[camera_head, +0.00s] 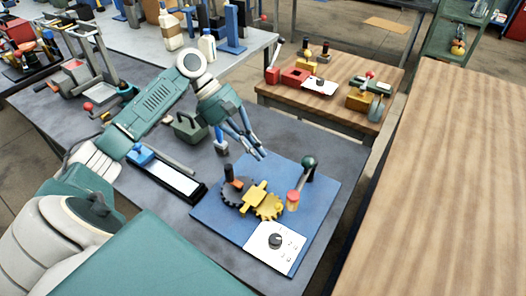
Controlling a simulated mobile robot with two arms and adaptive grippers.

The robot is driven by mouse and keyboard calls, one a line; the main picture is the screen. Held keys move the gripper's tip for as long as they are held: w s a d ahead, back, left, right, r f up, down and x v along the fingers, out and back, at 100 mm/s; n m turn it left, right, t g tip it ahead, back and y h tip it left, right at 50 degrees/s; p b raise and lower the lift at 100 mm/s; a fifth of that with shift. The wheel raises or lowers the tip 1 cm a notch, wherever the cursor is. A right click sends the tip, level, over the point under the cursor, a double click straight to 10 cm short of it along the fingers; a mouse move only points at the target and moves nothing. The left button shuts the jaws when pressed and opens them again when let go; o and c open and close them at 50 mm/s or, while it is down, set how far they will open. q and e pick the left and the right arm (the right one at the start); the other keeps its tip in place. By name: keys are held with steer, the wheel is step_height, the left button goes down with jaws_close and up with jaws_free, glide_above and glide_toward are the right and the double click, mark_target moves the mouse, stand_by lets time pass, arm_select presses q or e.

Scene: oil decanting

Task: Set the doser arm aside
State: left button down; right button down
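A blue mat or board (222,224) lies on the grey table, with dark and yellow gears (268,207) on it. My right gripper is out of view.
A white panel with a dark dial (275,241) sits at the board's near corner. A black-framed tray (172,178) and a green box (187,131) lie left of the board. The bare wooden table (450,180) at right is clear. A smaller table (330,102) behind holds several parts.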

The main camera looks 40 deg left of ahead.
mark_target(302, 176)
arm_select(q)
steer(key=d+f+p, duration=0.1)
steer(key=d+f, duration=0.1)
steer(key=d+f+p, duration=0.1)
steer(key=d+f, duration=0.1)
steer(key=d, duration=0.1)
steer(key=w+d+f, duration=0.1)
steer(key=d+f, duration=0.1)
steer(key=d, duration=0.1)
steer(key=shift+d+p, duration=0.25)
steer(key=shift+p, duration=0.15)
steer(key=shift+w+d+f, duration=0.1)
